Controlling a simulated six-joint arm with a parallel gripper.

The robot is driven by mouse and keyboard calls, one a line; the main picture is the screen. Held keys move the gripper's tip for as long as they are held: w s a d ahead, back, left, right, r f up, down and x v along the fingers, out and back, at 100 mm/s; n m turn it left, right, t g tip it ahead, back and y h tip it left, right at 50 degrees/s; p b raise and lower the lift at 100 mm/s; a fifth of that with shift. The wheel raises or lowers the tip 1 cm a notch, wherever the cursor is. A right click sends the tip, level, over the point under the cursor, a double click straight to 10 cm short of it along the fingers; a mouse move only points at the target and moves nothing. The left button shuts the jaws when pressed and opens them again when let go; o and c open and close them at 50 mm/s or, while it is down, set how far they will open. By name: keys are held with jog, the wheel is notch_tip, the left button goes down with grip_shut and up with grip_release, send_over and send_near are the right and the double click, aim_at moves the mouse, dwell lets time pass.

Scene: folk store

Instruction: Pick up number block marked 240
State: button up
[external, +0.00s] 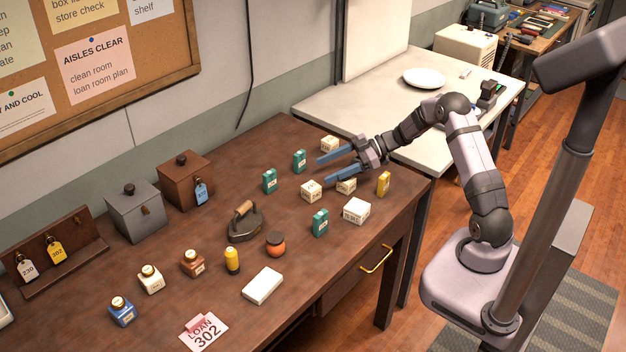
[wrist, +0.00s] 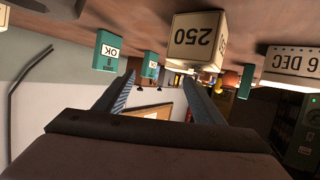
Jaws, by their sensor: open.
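My gripper (external: 322,170) is open and empty, its blue fingers pointing left among small blocks on the brown table. The fingers also show in the wrist view (wrist: 159,80), which is upside down. Cream blocks stand near it in the external view: one behind (external: 330,143), one in front of the fingertips (external: 311,190), one beside the lower finger (external: 346,186) and a larger one toward the front (external: 356,210). Their markings are too small to read there. I cannot make out a block marked 240.
Teal boxes (external: 299,160) (external: 269,181) (external: 320,222) and a yellow box (external: 384,183) stand close around. In the wrist view, a white block reads 6 DEC (wrist: 293,62). An iron (external: 245,222) and bottles stand further left. The front right table corner is clear.

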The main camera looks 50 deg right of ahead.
aim_at(315, 185)
jog(key=shift+s+a+f+n+g, duration=0.2)
jog(key=shift+s+a+g, duration=0.3)
jog(key=shift+s, duration=0.1)
jog(key=shift+s+a+f+n+g, duration=0.2)
jog(key=shift+s+a+g, duration=0.2)
jog(key=shift+s+a, duration=0.15)
jog(key=shift+p+x, duration=1.4)
jog(key=shift+x, duration=2.2)
jog(key=shift+w, duration=0.1)
jog(key=shift+r, duration=0.1)
jog(key=c, duration=1)
